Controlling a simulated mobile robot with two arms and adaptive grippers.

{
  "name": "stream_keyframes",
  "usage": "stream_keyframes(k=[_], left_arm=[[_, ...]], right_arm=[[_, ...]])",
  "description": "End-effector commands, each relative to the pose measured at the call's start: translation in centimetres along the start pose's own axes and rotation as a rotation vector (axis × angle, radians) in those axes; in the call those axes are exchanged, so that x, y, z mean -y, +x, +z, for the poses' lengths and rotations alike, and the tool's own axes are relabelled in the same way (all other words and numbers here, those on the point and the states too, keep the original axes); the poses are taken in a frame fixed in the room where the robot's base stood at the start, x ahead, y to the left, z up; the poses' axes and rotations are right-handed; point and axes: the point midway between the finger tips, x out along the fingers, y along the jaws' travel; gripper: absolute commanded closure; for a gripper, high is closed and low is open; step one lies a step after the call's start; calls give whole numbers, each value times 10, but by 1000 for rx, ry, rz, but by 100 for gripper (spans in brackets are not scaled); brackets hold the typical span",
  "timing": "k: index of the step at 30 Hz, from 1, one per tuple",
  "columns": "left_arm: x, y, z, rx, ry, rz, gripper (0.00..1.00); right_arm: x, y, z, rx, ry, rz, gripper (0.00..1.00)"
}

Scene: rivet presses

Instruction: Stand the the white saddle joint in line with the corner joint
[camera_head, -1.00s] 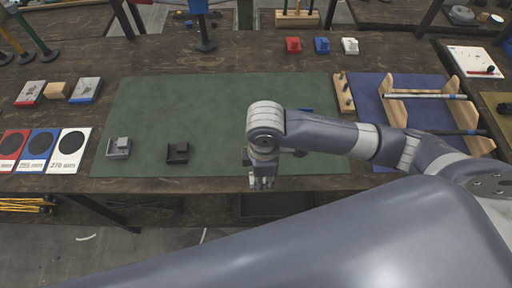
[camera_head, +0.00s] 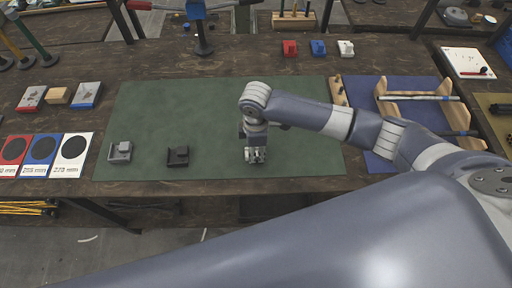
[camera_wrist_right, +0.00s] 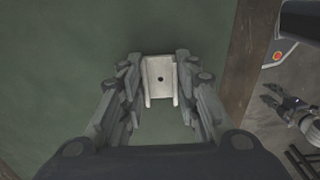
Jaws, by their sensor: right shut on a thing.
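The white saddle joint (camera_wrist_right: 160,74) shows in the right wrist view as a pale channel with two side walls and a dark hole. It sits between the fingers of my right gripper (camera_wrist_right: 163,92), which is shut on it. In the head view my right gripper (camera_head: 255,156) points down over the green mat, right of the two joints lying there. A grey joint (camera_head: 120,152) and a black joint (camera_head: 178,156) sit on the mat's left front part. I cannot tell for sure which is the corner joint.
The green mat (camera_head: 215,105) is mostly clear. Red (camera_head: 290,47), blue (camera_head: 318,47) and white (camera_head: 346,47) blocks stand at the back. A wooden rack (camera_head: 385,100) is on the right. Colored cards (camera_head: 42,150) lie at the left. The table's front edge is close to my right gripper.

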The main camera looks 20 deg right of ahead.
Motion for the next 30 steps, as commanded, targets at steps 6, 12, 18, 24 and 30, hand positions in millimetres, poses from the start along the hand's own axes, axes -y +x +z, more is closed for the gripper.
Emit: stream_keyframes(k=[6, 12, 18, 24, 30], left_arm=[[1, 1, -4, -7, 0, -1, 60], [1, 1, -4, -7, -1, -1, 60], [0, 1, -4, -7, -1, -1, 60], [0, 1, -4, -6, -1, -1, 60], [0, 7, -3, -5, -1, 0, 60]], right_arm=[[0, 0, 0, 0, 0, 0, 87], [0, 2, 0, 0, 0, 0, 50], [0, 2, 0, 0, 0, 0, 50], [0, -3, 0, -2, 0, 1, 50], [-2, -34, -1, -3, -1, 5, 50]])
